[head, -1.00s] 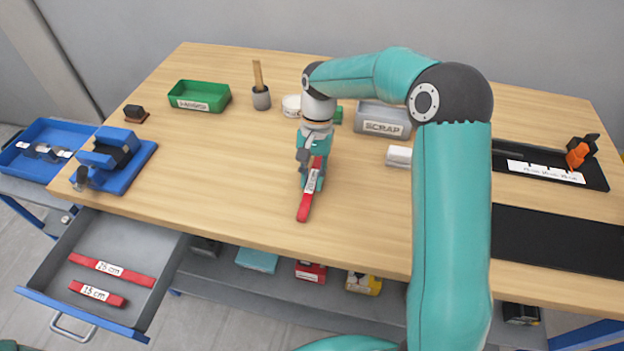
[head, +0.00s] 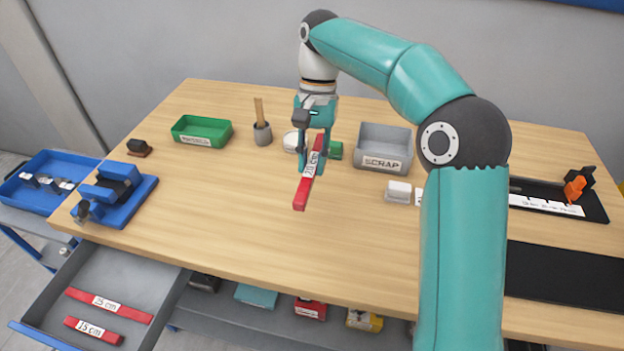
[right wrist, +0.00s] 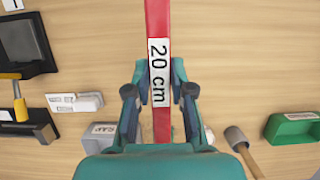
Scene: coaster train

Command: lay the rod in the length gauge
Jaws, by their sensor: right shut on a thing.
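A red rod (head: 301,194) with a white "20 cm" label is held in my right gripper (head: 312,165), above the middle of the table. In the right wrist view the rod (right wrist: 157,22) runs between the two fingers of the right gripper (right wrist: 159,92), and its label faces the camera. The gripper is shut on the rod near the label. The length gauge (head: 540,188), a black tray with a white scale strip and an orange piece at its right end, lies at the right of the table, well apart from the rod. My left gripper is out of view.
A black mat (head: 565,277) is in front of the gauge. An open drawer (head: 120,275) holds two red rods. A green bin (head: 202,131) stands at the left.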

